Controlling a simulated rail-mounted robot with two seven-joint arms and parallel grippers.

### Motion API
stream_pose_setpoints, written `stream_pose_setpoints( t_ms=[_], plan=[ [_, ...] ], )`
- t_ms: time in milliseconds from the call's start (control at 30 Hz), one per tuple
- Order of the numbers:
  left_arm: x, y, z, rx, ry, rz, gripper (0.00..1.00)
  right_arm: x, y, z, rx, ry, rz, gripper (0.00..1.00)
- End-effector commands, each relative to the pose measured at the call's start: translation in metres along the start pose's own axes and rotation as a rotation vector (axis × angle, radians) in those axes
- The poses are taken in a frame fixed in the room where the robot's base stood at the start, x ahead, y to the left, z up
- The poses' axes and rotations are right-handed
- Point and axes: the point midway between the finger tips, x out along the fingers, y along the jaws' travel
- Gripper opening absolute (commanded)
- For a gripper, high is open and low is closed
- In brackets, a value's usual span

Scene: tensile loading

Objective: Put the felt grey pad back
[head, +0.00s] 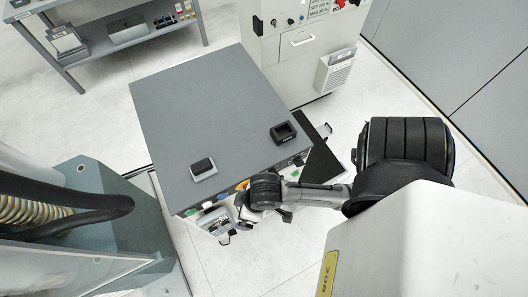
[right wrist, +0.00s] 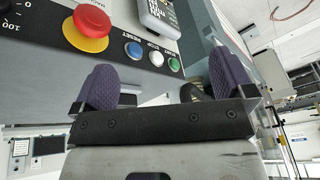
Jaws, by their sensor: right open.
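I cannot pick out the felt grey pad for certain. A small black block (head: 202,165) lies on a light grey square piece (head: 207,176) on the dark grey cabinet top (head: 215,100); whether that piece is the felt pad I cannot tell. A black open-topped holder (head: 283,132) sits near the right edge of the same top. My right gripper (head: 250,215) is low at the front of the cabinet. In the right wrist view, its purple-padded fingers (right wrist: 165,78) are apart, with nothing held between them, in front of a control panel. My left gripper is out of view.
The panel carries a red emergency button (right wrist: 87,28) on a yellow base and blue, white and green buttons (right wrist: 154,57), close beyond the fingers. A white machine (head: 300,50) stands behind the cabinet, and a shelf bench (head: 120,35) at back left. Much of the cabinet top is clear.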

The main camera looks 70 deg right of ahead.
Motion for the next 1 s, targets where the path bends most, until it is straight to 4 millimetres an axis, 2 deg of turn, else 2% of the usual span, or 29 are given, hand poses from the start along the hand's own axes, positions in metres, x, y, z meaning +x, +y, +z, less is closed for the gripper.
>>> stream_pose_setpoints(
  t_ms=[33, 100, 333, 733, 867, 1000],
  plan=[
    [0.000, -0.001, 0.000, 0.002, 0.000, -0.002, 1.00, -0.004, 0.004, 0.013, -0.011, -0.003, 0.021, 1.00],
    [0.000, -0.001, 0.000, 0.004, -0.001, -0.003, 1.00, -0.009, 0.010, 0.025, -0.037, -0.007, 0.052, 1.00],
    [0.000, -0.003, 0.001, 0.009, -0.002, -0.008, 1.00, -0.018, 0.022, 0.044, -0.080, -0.021, 0.111, 1.00],
    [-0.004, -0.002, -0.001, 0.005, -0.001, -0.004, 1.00, -0.022, 0.022, 0.044, -0.085, -0.022, 0.114, 1.00],
    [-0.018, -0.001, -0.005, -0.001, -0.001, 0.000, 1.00, -0.036, 0.020, 0.039, -0.085, -0.022, 0.113, 1.00],
    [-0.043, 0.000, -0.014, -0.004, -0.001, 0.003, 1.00, -0.062, 0.017, 0.030, -0.085, -0.022, 0.113, 1.00]
  ],
)
